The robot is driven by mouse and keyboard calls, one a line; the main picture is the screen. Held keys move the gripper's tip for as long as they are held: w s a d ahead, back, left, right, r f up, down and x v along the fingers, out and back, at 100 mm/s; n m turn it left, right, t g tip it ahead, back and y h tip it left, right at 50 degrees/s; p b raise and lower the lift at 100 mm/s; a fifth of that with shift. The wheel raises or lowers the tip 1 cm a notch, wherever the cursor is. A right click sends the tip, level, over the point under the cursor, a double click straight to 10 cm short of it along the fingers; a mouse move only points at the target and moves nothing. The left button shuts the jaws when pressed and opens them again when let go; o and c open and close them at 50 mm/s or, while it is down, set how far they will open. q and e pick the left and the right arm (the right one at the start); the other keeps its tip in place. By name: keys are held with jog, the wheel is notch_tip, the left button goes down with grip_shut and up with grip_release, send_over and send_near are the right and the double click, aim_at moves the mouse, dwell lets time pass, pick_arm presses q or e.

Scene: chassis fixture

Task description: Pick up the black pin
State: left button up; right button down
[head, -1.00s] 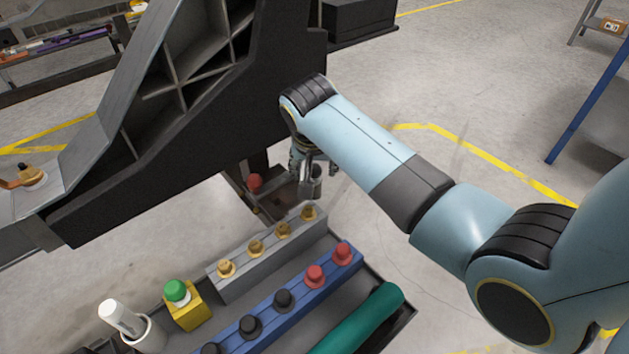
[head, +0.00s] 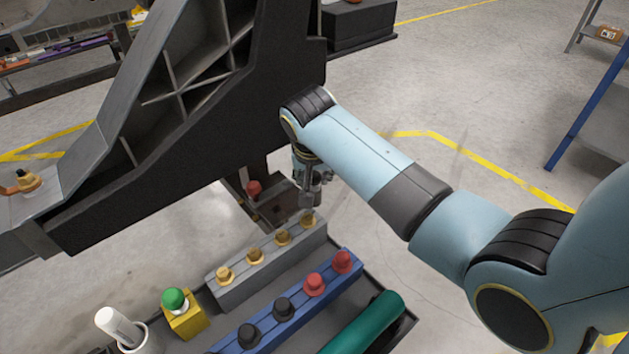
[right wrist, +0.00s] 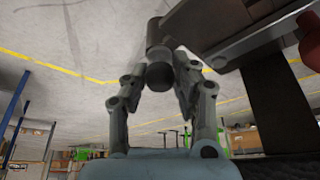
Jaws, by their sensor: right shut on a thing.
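My right gripper (head: 307,190) is low beside the dark chassis, just beyond the far end of the grey pin block. In the right wrist view, its two fingers (right wrist: 158,72) are shut on a dark pin (right wrist: 156,32) with a rounded end, which I take for the black pin. Its colour in the head view is hard to tell. Other black pins (head: 284,307) stand in the blue rack (head: 308,309), beside red pins (head: 342,262). My left gripper is not in view.
A bracket with a red knob (head: 253,188) sits under the chassis (head: 190,180), close to the gripper. Gold pins (head: 282,236) stand in the grey block (head: 245,286). A green cylinder (head: 368,325), a yellow block (head: 187,322) and a white bottle (head: 118,326) are in front.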

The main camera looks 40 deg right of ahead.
notch_tip(320, 180, up, 8)
jog(key=p, duration=0.3)
jog(key=shift+f, duration=0.2)
pick_arm(q)
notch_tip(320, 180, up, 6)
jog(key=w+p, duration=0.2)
jog(key=p, duration=0.1)
pick_arm(e)
jog(key=s+d, duration=0.1)
jog(key=s, duration=1.7)
jog(key=shift+d+f, duration=0.2)
jog(key=shift+f, duration=0.1)
pick_arm(q)
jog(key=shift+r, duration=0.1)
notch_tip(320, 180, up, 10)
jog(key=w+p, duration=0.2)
jog(key=p, duration=0.8)
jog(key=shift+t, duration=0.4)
pick_arm(e)
notch_tip(320, 180, up, 8)
